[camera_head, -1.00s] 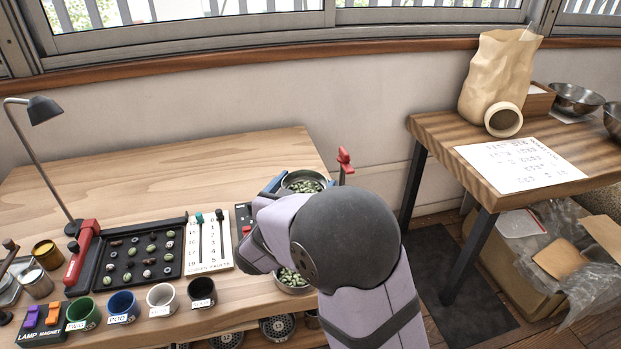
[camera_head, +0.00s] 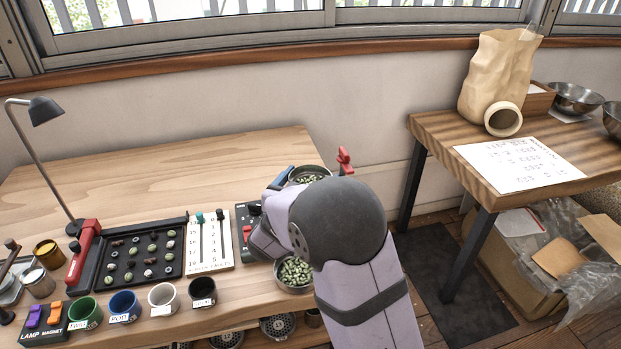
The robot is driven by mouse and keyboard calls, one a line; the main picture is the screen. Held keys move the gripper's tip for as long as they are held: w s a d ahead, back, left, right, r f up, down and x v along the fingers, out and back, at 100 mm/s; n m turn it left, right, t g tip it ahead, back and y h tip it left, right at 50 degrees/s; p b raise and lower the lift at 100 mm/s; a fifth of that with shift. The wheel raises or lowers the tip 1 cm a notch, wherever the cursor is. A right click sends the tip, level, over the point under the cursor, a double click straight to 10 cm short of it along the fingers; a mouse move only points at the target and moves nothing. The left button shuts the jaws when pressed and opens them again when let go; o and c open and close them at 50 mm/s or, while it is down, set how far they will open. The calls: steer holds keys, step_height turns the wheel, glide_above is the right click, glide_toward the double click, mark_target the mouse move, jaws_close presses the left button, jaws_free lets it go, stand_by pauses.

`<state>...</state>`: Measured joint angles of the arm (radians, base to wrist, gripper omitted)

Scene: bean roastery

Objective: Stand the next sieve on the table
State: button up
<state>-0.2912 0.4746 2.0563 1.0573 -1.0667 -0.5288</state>
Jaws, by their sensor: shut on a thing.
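My arm's rounded grey and lilac links cover the right end of the wooden table (camera_head: 150,160). My gripper's fingers are hidden behind these links, and so is anything between them. Round perforated metal discs, which look like sieves, sit below the table's front edge: one at the right (camera_head: 278,327), one left of it (camera_head: 228,340), and a third partly cut off by the picture's bottom edge. No sieve shows standing on the visible part of the tabletop.
A metal bowl of pale green beans (camera_head: 295,272) stands at the table's front right; another (camera_head: 310,174) is partly covered behind my arm. A red clamp-like part (camera_head: 344,160) rises at the right edge. The back left tabletop is clear; cups (camera_head: 123,306) line the front.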

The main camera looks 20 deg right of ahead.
steer(key=shift+f, duration=0.15)
steer(key=o, duration=1)
steer(key=shift+f+b, duration=0.1)
steer(key=shift+b, duration=0.3)
steer(key=shift+v, duration=3.7)
